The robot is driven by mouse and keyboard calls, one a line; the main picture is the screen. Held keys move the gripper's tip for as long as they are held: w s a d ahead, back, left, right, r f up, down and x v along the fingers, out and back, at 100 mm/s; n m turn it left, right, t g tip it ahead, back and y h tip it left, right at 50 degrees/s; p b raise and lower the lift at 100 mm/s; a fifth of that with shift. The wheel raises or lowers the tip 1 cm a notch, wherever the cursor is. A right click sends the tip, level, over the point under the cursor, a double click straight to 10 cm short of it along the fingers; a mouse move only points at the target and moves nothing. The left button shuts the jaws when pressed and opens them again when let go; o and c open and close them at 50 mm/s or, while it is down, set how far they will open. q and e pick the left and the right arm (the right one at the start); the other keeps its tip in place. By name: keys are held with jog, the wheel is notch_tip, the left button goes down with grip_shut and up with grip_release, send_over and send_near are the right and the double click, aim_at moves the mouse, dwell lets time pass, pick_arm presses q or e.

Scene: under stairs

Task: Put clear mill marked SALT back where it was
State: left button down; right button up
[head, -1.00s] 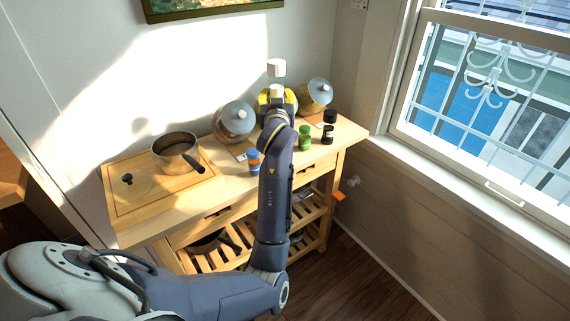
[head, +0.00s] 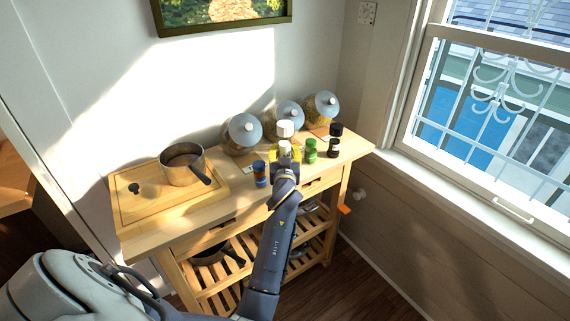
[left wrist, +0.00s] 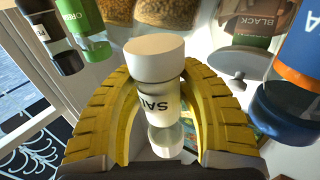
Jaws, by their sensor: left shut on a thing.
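The clear mill marked SALT (head: 285,128) is in my left gripper (head: 285,157), over the front middle of the wooden cart top (head: 225,205). In the left wrist view the mill (left wrist: 157,62) shows a white cap, a clear body and dark letters, partly covered. The yellow fingers of my left gripper (left wrist: 160,105) are closed on both sides of its body. The gripper is between a blue and orange bottle (head: 260,173) and a green bottle (head: 311,151). I cannot tell if the mill touches the cart top. My right gripper is not in view.
A dark bottle (head: 333,149) stands right of the green one, with a black-capped item (head: 336,130) behind. Several glass jars line the wall, one (head: 242,137) left of the mill. A pot (head: 181,165) sits on a board (head: 135,208) at left. The window wall is at right.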

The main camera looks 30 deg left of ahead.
pick_arm(q)
jog(key=shift+f, duration=2.6)
jog(key=shift+f, duration=0.15)
jog(key=c, duration=0.8)
grip_release()
jog(key=shift+v, duration=2.75)
